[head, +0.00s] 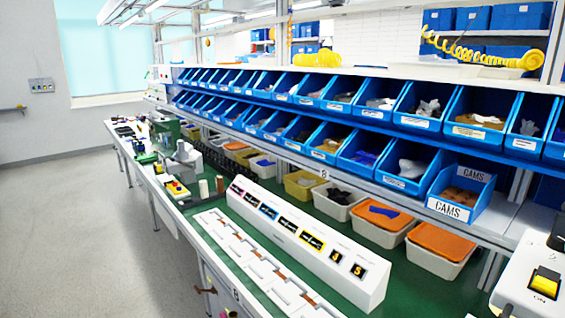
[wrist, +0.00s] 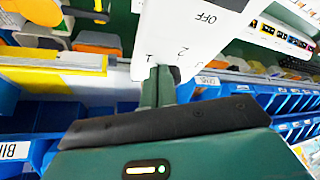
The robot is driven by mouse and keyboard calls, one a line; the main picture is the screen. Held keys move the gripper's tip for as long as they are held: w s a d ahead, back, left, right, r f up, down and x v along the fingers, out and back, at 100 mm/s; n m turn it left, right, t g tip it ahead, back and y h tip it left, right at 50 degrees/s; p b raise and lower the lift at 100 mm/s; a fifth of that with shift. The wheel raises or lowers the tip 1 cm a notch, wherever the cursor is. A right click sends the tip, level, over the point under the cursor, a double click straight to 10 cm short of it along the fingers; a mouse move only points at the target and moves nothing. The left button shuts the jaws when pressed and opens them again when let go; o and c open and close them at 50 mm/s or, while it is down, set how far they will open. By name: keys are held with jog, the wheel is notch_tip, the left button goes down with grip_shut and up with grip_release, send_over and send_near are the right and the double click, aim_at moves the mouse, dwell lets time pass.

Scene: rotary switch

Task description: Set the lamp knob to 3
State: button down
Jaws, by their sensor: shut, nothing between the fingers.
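A white panel (wrist: 185,30) with the marks OFF, 2 and 1 shows in the wrist view, its OFF lettering turned upside down. I see no mark 3 on it. My gripper (wrist: 165,78) is shut and empty, its green fingers at the panel's lower edge, over or close to the marks 1 and 2. I cannot tell whether they touch the panel. No lamp knob shows clearly in the wrist view; it may be hidden behind the fingers. My gripper is not in the head view.
In the head view, a white box with a yellow switch (head: 545,283) stands at the lower right. A long white box with small displays (head: 300,235) lies on the green bench. Rows of blue bins (head: 400,120) fill the shelf behind. Open floor (head: 70,220) lies at left.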

jog(key=shift+w+a, duration=0.15)
jog(key=shift+a, duration=0.25)
jog(key=shift+w+a, duration=0.1)
jog(key=shift+a, duration=0.3)
jog(key=shift+w+a, duration=0.2)
dwell(0.6)
jog(key=shift+s+a, duration=0.1)
jog(key=shift+a, duration=0.05)
